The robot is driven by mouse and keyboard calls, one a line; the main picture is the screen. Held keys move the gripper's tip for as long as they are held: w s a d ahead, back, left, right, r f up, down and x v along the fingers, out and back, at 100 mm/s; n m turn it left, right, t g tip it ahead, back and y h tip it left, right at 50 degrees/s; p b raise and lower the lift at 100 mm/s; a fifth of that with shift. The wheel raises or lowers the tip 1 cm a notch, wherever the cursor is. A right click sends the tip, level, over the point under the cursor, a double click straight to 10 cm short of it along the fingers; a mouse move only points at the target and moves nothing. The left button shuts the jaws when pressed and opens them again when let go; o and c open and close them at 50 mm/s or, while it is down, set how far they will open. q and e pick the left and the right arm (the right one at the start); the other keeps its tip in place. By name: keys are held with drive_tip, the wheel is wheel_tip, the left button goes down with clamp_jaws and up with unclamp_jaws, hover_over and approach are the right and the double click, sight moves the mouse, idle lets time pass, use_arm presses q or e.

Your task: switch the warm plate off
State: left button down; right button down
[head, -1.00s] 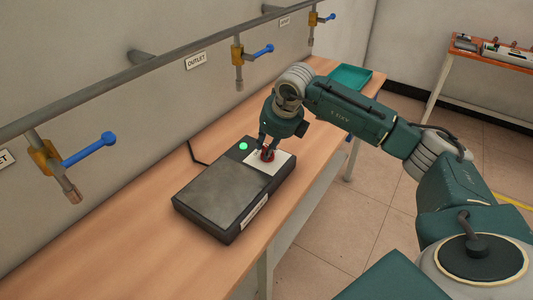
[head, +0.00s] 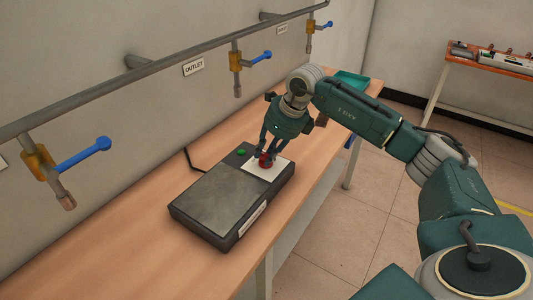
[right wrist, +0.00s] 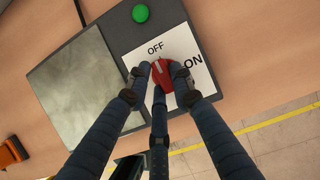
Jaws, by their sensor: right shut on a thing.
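The warm plate (head: 215,195) is a dark box with a grey top, lying on the wooden bench. A red knob (head: 264,161) sits on its white panel; it also shows in the right wrist view (right wrist: 164,80). The panel has OFF and ON labels, and the knob's pale pointer faces OFF. The green lamp (head: 241,152) looks dull; it also shows in the right wrist view (right wrist: 140,13). My right gripper (head: 267,152) reaches down from above, its fingers shut around the knob and partly hiding it. My left gripper is not in view.
A pipe (head: 180,70) with blue-handled valves (head: 82,153) runs along the wall behind the bench (head: 120,240). A green tray (head: 351,79) lies at the bench's far end. An orange table (head: 490,61) stands at the far right. The bench left of the plate is clear.

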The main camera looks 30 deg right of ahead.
drive_tip(key=shift+r, duration=0.1)
drive_tip(key=c, duration=1.5)
unclamp_jaws()
drive_tip(key=v, duration=1.2)
